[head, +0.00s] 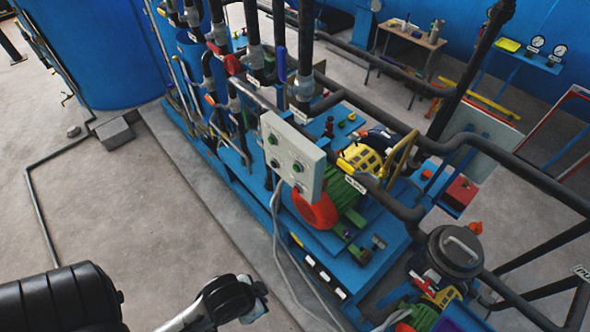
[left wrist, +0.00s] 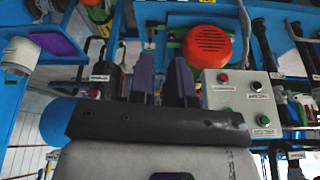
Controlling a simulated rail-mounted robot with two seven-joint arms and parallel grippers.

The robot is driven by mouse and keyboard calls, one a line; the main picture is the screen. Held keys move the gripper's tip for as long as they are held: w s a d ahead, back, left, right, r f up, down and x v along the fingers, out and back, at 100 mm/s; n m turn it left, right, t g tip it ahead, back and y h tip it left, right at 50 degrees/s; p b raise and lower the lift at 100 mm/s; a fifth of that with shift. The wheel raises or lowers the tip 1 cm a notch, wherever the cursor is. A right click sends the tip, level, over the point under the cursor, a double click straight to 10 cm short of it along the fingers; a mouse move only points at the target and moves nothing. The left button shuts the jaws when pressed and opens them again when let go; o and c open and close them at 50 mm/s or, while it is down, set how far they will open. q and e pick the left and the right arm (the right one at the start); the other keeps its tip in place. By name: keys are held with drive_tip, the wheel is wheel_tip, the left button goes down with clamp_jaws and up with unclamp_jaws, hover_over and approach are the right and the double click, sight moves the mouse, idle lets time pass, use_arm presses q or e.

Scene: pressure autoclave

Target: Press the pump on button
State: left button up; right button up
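The grey control box (head: 292,157) stands on the blue pump skid in the head view, with several round buttons on its face. In the left wrist view the control box (left wrist: 241,98) is right of my fingers. Its upper left button (left wrist: 223,77) is red, its upper right button (left wrist: 257,86) is dark, and its lower left (left wrist: 226,111) and lower right (left wrist: 264,120) buttons are green. Their labels are too small to read. My left gripper (left wrist: 162,76) has two purple fingers with a gap between them, empty and apart from the box. My right gripper is not in view.
A red motor cover (left wrist: 207,47) is beside the box. Dark pipes (head: 305,50) rise behind it, and a long pipe (head: 530,175) runs to the right. Grey cables (head: 277,235) hang below the box.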

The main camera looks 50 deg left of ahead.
use_arm(q)
clamp_jaws()
idle(1.2)
